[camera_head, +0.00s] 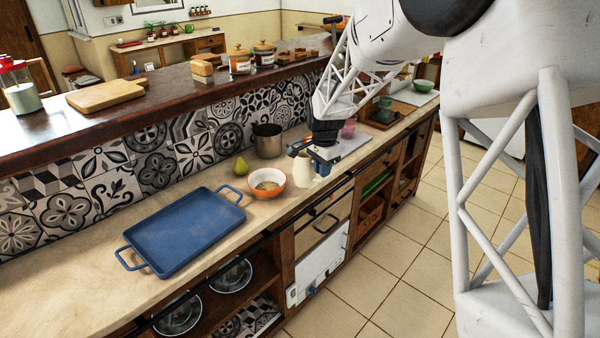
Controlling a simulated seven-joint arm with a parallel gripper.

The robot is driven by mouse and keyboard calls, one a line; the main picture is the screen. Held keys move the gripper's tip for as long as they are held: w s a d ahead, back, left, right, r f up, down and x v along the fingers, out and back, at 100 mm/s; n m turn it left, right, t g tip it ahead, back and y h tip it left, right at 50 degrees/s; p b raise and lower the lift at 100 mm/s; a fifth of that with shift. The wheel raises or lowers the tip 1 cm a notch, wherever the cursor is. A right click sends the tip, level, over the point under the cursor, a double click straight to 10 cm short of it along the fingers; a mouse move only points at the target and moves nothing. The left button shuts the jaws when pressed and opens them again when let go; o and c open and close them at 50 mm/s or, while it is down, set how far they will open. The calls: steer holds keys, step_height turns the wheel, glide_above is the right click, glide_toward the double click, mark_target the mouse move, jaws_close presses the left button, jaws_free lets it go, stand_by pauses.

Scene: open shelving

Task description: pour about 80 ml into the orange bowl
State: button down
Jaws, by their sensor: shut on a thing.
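The orange bowl (279,190) stands on the counter right of the blue tray, white inside with something brownish at its bottom. My gripper (313,160) is just right of the bowl, above the counter. It is shut on a cream-coloured jug (302,168), which shows between the bowl and the gripper. The jug looks close to the bowl's right rim; its exact tilt and whether it touches the counter are hard to tell. The jug's contents are hidden, and no stream of liquid is visible. The fingertips are small and partly hidden.
A blue tray (188,232) fills the counter to the left. A green pear (240,166) and a metal pot (267,141) stand behind the bowl. A raised wooden ledge (150,96) with jars runs along the back. A pink cup (348,128) is beyond my gripper.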

steer(key=shift+w+r+n, duration=3.5)
steer(key=shift+w+n, duration=0.2)
steer(key=shift+w, duration=1.3)
steer(key=s+a+f+m, duration=0.2)
steer(key=a+m, duration=0.3)
steer(key=a, duration=0.5)
steer(key=s+a+f+m, duration=0.2)
steer(key=s+a+m, duration=0.3)
steer(key=a, duration=0.6)
steer(key=s+a+f+m, duration=0.2)
steer(key=a+m, duration=0.4)
steer(key=a, duration=0.4)
steer(key=shift+s+a, duration=0.15)
steer(key=shift+s, duration=0.7)
